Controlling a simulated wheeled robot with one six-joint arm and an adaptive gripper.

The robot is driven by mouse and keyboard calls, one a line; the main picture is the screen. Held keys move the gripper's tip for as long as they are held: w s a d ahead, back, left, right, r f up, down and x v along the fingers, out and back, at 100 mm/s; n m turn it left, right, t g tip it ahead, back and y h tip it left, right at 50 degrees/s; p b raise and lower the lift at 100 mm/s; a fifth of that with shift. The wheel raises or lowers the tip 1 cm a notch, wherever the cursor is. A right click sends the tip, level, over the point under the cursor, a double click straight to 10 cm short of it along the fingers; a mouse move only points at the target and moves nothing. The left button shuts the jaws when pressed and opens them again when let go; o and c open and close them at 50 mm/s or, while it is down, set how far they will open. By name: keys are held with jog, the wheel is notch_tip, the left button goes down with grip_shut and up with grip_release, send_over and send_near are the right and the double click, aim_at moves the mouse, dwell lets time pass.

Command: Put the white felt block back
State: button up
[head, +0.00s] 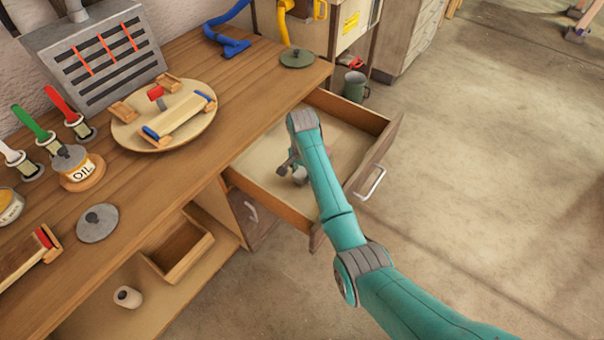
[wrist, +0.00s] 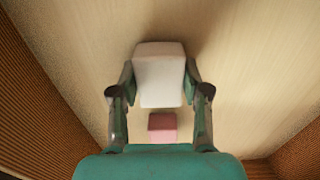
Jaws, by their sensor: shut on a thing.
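The white felt block (wrist: 160,75) is between the fingers of my gripper (wrist: 160,88) in the wrist view. My gripper is shut on its two sides. In the head view my gripper (head: 298,172) is down inside the open drawer (head: 262,196), and only a little of the white block shows beneath it, largely hidden by my arm. A small pink block (wrist: 163,127) lies on the drawer floor just below the white block in the wrist view. I cannot tell whether the white block touches the drawer floor.
The drawer walls (wrist: 40,90) stand on both sides of my gripper. The workbench (head: 190,60) at left holds a round board (head: 122,130) with a wooden piece, an oil tin (head: 78,165) and several brushes. An open wooden box (head: 180,255) sits on the shelf below.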

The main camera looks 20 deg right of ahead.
jog(key=shift+f, duration=0.25)
jog(key=o, duration=1.1)
jog(key=shift+f, duration=0.1)
